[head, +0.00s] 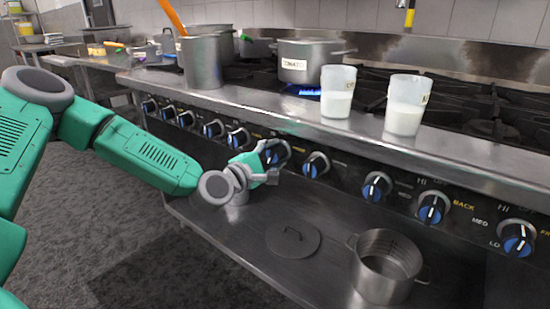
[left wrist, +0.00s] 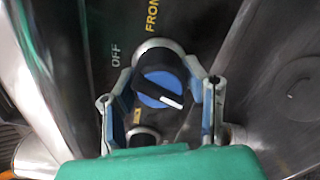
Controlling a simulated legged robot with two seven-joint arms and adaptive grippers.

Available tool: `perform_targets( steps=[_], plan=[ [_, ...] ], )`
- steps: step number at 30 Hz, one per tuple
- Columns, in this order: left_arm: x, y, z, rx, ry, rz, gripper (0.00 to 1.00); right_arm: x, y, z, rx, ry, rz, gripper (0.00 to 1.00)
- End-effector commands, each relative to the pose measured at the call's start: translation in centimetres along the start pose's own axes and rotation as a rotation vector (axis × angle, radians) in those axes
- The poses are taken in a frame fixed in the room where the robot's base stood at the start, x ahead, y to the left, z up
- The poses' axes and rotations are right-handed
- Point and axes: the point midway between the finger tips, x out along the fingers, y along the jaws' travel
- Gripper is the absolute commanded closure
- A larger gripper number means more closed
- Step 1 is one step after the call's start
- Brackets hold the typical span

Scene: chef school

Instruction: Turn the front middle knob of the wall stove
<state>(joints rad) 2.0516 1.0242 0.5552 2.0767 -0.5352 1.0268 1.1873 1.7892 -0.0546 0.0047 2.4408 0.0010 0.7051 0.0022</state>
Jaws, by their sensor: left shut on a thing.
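The wall stove's front panel carries a row of black and blue knobs. My left gripper (head: 268,160) reaches in from the left to a knob (head: 281,152) near the middle of the row. In the left wrist view this knob (left wrist: 162,84) has a blue face and a white pointer line, with the labels "OFF" and "FRON..." beside it. The fingers of the left gripper (left wrist: 160,70) stand on both sides of the knob and are shut on it. The pointer slants toward the lower right in that view. My right gripper is not in view.
Two white cups (head: 337,92) (head: 405,104) stand on the stove's front ledge. A tall pot (head: 202,64) and a pot labelled "TOMATO" (head: 308,48) stand behind. The shelf below holds a lid (head: 293,241) and an open pot (head: 386,268). A blue flame burns under the labelled pot.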

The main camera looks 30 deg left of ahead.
Motion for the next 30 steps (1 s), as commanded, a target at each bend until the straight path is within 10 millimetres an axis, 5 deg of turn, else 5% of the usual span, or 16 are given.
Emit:
perform_targets(
  steps=[15,16,17,30],
  plan=[
    [-0.23,-0.74,-0.40,-0.020,0.008,-0.017,0.89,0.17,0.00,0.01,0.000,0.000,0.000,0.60],
    [-0.23,-0.74,-0.40,-0.020,0.008,-0.017,0.53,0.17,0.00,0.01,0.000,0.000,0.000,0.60],
    [-0.23,-0.74,-0.41,-0.020,0.008,-0.017,0.43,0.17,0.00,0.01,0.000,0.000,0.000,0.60],
    [-1.06,-0.20,-0.09,-0.019,0.004,-0.006,0.40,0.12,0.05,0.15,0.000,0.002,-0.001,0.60]
  ],
)
